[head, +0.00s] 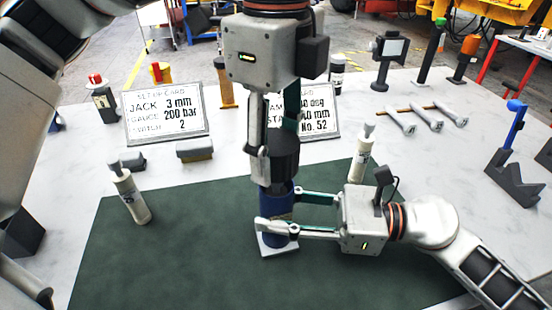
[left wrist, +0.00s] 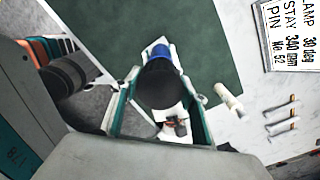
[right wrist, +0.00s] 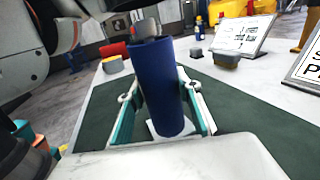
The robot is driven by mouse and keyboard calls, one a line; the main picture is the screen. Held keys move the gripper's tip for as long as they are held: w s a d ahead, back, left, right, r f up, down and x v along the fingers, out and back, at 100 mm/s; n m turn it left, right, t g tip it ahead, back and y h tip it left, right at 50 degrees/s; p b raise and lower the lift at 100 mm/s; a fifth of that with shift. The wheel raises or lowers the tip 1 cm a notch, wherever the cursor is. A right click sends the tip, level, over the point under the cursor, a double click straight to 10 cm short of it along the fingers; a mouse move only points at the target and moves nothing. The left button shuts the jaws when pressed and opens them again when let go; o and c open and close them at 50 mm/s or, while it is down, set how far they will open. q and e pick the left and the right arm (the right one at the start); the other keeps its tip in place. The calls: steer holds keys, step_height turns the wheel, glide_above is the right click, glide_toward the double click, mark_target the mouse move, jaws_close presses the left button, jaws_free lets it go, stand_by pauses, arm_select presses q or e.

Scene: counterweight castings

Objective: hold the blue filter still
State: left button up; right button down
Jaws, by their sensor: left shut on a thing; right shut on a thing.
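My right gripper (head: 268,210) comes in from the right, shut around the filter's side. In the right wrist view the filter (right wrist: 160,88) is a tall blue cylinder between the teal-lined fingers. My left gripper (head: 272,150) points down from above, shut on a black round tool (head: 284,160) at the filter's top. In the left wrist view the black tool (left wrist: 160,84) hides most of the filter (left wrist: 158,50). The exact contact between tool and filter is hidden.
A green mat (head: 130,270) covers the front of the white table. White bottles stand at left (head: 132,200) and right (head: 362,155). Set-up cards (head: 165,112) stand behind, one partly hidden by my left gripper. Several wrenches (head: 430,117) and a blue-topped stand (head: 513,160) are at right.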

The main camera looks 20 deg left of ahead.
steer(key=c, duration=1.4)
jaws_free()
steer(key=shift+o, duration=0.2)
